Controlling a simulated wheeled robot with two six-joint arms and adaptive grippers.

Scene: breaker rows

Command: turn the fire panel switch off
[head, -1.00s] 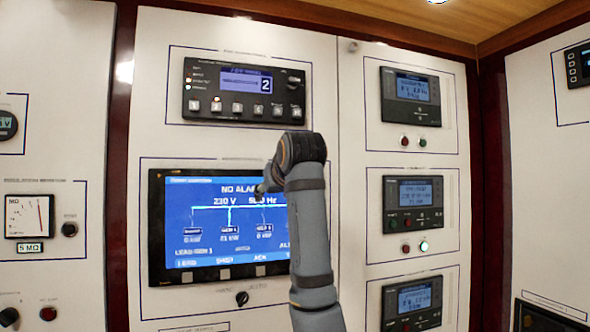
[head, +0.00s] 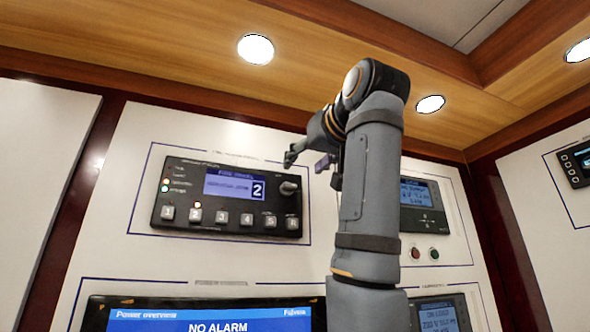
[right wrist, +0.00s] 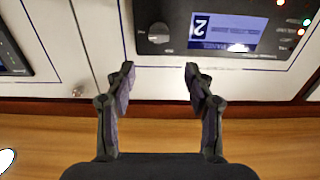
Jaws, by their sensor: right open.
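The fire panel (head: 228,198) is a black unit on the white wall, with a blue display marked 2 and a row of numbered buttons. Its rotary switch (head: 289,188) sits at the right end beside the display. In the right wrist view the panel appears upside down, with the switch (right wrist: 159,33) near the top middle. My right gripper (head: 306,160) is open and empty, above and slightly right of the switch in the head view. In the right wrist view the switch lies beyond the gap between its fingertips (right wrist: 160,72), apart from them. My left gripper is not in view.
A large blue power screen (head: 210,318) is below the fire panel. Smaller black meters (head: 424,205) with red and green buttons are to the right, partly behind my arm. A wooden ceiling (head: 180,65) with round lamps overhangs the panels.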

